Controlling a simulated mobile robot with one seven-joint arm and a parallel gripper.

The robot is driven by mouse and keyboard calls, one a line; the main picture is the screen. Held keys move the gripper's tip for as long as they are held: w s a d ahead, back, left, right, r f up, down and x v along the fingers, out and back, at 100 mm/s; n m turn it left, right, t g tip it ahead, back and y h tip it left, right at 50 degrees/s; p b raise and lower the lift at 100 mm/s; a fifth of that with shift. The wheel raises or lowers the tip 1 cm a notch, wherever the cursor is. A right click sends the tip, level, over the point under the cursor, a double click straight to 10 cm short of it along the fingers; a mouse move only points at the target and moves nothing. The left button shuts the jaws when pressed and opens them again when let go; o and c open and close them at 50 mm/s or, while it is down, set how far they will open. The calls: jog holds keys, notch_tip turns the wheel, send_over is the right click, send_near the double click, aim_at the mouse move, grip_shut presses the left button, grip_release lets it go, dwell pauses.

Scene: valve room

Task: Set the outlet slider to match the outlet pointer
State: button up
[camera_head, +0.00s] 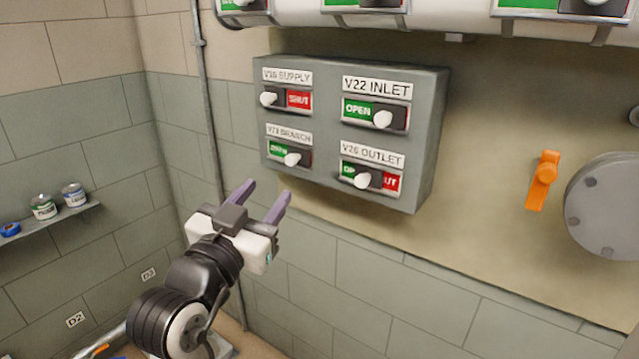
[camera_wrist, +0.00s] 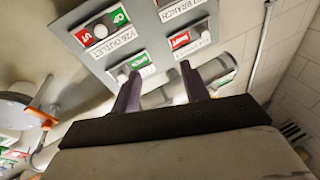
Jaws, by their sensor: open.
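The V26 OUTLET slider (camera_head: 362,180) is at the lower right of a grey panel box (camera_head: 428,140). Its white knob sits near mid-track, with green on its left and red on its right. The slider also shows, turned around, at the upper left of the wrist view (camera_wrist: 100,31). An orange lever (camera_head: 542,182) on the wall right of the box slants down, slightly left; I cannot tell whether it is the outlet pointer. My gripper (camera_head: 267,192) is open and empty, below and left of the box in the head view, apart from the slider.
The box also carries the V22 INLET slider (camera_head: 383,118), a supply slider (camera_head: 268,98) and a branch slider (camera_head: 292,159). A round grey flange (camera_head: 607,207) is right of the lever. A pipe (camera_head: 450,22) runs overhead. A shelf (camera_head: 50,222) with cans is at left.

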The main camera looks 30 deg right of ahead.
aim_at(360, 183)
jog(key=s+d+f+m+g, duration=0.3)
jog(key=s+d+m+g, duration=0.1)
jog(key=d+g, duration=0.15)
jog(key=shift+t+h, duration=0.25)
jog(key=shift+h, duration=0.05)
jog(key=p+x, duration=0.2)
jog(key=x, duration=0.5)
jog(key=p+x, duration=0.2)
jog(key=x, duration=0.5)
jog(key=shift+s+d+f+p, duration=0.15)
jog(key=shift+d+f+p, duration=0.1)
jog(key=shift+p, duration=0.15)
grip_shut()
